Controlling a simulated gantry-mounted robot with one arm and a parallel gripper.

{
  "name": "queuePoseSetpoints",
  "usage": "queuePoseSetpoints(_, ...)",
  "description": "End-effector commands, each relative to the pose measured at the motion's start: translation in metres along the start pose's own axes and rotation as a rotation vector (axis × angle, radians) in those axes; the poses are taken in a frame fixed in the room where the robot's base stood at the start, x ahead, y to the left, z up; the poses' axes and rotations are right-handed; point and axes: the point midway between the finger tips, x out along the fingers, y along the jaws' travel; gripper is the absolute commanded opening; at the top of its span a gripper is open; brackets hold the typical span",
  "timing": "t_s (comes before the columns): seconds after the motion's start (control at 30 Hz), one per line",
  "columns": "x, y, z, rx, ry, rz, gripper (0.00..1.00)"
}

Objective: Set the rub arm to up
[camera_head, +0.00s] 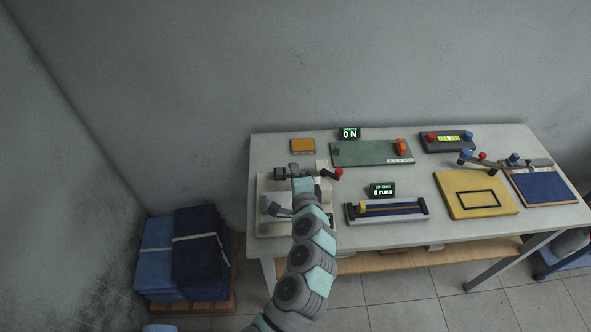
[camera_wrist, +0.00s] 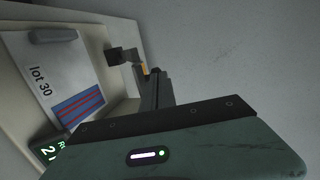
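The rub tester (camera_head: 265,222) is a cream machine at the table's left end. Its dark arm, which I take as the rub arm (camera_head: 322,173), runs sideways across the back of the machine and ends in a red knob (camera_head: 338,173). A dark block (camera_head: 280,173) is at its left. My gripper (camera_head: 302,173) is over the machine's back, near that bar, and covers part of it. In the wrist view, the dark fingers (camera_wrist: 152,90) are seen nearly edge-on beside a dark block (camera_wrist: 118,55). I cannot tell whether they are open or touch the bar.
A card marked "lot 30" (camera_wrist: 45,65) with a striped patch (camera_wrist: 80,104) lies on the machine. An orange block (camera_head: 302,146), green board (camera_head: 360,154), slider unit (camera_head: 388,217), yellow board (camera_head: 460,206) and blue pad (camera_head: 545,188) share the table. Folded cloth (camera_head: 200,250) stands left.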

Motion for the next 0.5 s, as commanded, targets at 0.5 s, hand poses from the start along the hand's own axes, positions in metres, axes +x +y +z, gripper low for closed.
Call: queuePoseSetpoints(0.5,0.016,-0.021,-0.002,0.004,-0.001,0.046,0.00)
